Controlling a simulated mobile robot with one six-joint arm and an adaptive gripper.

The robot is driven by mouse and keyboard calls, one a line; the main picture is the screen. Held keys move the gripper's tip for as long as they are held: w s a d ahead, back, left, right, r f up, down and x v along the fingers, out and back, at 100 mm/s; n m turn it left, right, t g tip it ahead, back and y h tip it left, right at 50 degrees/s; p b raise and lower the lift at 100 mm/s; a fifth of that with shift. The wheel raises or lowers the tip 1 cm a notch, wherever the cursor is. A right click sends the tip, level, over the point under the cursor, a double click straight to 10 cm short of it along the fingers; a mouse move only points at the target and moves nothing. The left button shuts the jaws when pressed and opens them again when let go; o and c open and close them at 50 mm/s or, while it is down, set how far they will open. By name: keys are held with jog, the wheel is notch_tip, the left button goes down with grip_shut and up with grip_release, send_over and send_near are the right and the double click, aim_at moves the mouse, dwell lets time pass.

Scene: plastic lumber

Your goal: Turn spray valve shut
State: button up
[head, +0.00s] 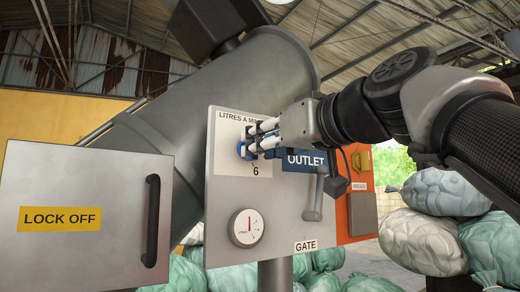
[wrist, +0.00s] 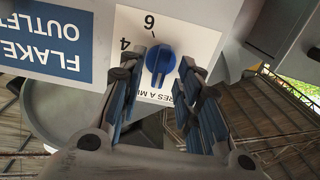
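The spray valve is a blue round knob (wrist: 160,60) with a raised ridge, on a white scale plate (wrist: 205,38) marked 4 and 6; the plate looks upside down in the wrist view. The ridge runs nearly along the line through the 6, tilted slightly; I cannot tell which end points. My gripper (wrist: 158,72) is open, with a finger on each side of the knob and a gap showing. In the head view my gripper (head: 257,139) is in front of the panel, and the knob (head: 242,150) is partly hidden behind the fingertips.
The grey panel (head: 225,200) also carries a blue outlet sign (head: 305,160), a dial (head: 245,228) and a gate crank (head: 314,205). An orange box (head: 357,225) is to the right. A lock-off door (head: 95,195) with a black handle is at left. Filled sacks (head: 422,240) stand at right.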

jog(key=v, duration=0.6)
jog(key=shift+s, duration=0.25)
jog(key=shift+d, duration=0.1)
jog(key=s+d+f+m+g+h, duration=0.2)
jog(key=f+m+g+h, duration=0.1)
jog(key=f, duration=1.2)
jog(key=s+d+f+m+g+h, duration=0.1)
jog(key=s+f+m+g+h, duration=0.15)
jog(key=f, duration=1.15)
jog(key=s+d+f+g+h, duration=0.1)
jog(key=s+f, duration=0.3)
jog(key=f, duration=0.5)
jog(key=s+d+f+m+g+h, duration=0.1)
jog(key=s+d+f+g+h, duration=0.1)
jog(key=s+f, duration=0.3)
jog(key=s+d+f+g+h, duration=0.1)
jog(key=s+f, duration=0.4)
jog(key=f, duration=0.8)
jog(key=d+g, duration=0.1)
jog(key=d, duration=0.1)
jog(key=shift+s+d+f, duration=0.25)
jog(key=shift+d+f, duration=0.05)
jog(key=shift+d, duration=0.1)
jog(key=shift+m+h, duration=0.25)
jog(key=shift+c, duration=0.2)
